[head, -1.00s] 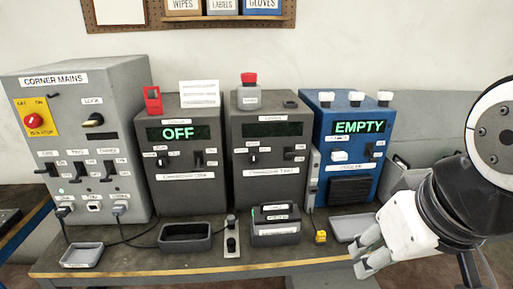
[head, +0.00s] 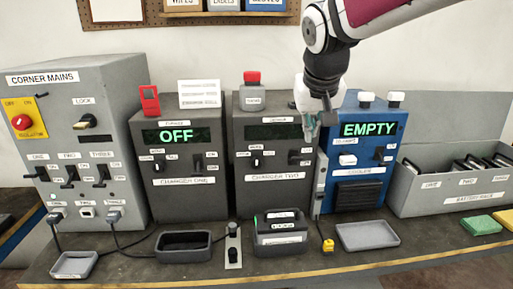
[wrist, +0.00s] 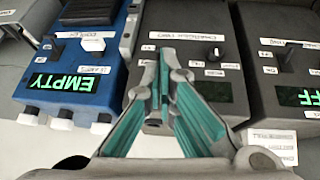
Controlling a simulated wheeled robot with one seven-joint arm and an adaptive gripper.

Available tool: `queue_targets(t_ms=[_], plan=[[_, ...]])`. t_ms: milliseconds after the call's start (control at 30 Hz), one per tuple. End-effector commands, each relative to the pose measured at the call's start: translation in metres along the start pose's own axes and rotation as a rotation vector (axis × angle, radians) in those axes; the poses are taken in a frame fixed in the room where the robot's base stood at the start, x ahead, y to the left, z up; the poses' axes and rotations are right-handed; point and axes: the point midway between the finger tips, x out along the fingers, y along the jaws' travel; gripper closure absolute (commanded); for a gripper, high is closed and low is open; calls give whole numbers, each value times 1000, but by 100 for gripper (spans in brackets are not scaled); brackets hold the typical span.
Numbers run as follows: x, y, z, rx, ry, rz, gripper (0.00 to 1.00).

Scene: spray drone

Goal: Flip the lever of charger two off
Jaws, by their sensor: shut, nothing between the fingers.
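Charger two (head: 272,205) is a dark grey box in the middle of the bench, with a dark, blank display (head: 272,131). Its lever (head: 294,157) is a small black switch on the right of its front; in the head view its exact position is hard to tell. A round black knob (head: 256,160) sits left of it and also shows in the wrist view (wrist: 214,53). My gripper (head: 308,138) is shut and empty, pointing down at the charger's upper right edge. In the wrist view its fingertips (wrist: 164,55) lie over the lever area and hide the lever; contact cannot be told.
Charger one (head: 190,205), reading OFF, stands to the left. The blue cooler (head: 360,203), reading EMPTY, stands close on the right. A red-capped bottle (head: 252,93) stands on charger two.

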Motion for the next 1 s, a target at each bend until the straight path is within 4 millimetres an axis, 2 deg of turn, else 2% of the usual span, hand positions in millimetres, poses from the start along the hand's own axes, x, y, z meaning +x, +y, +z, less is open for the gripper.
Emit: queue_targets(t_ms=[100,300,733,867,1000], plan=[[17,-8,-20,-1,9,2,100],[26,-12,-33,0,19,4,100],[32,-12,-33,1,18,5,100],[48,-12,-32,1,15,5,100],[74,-11,-32,2,13,6,100]])
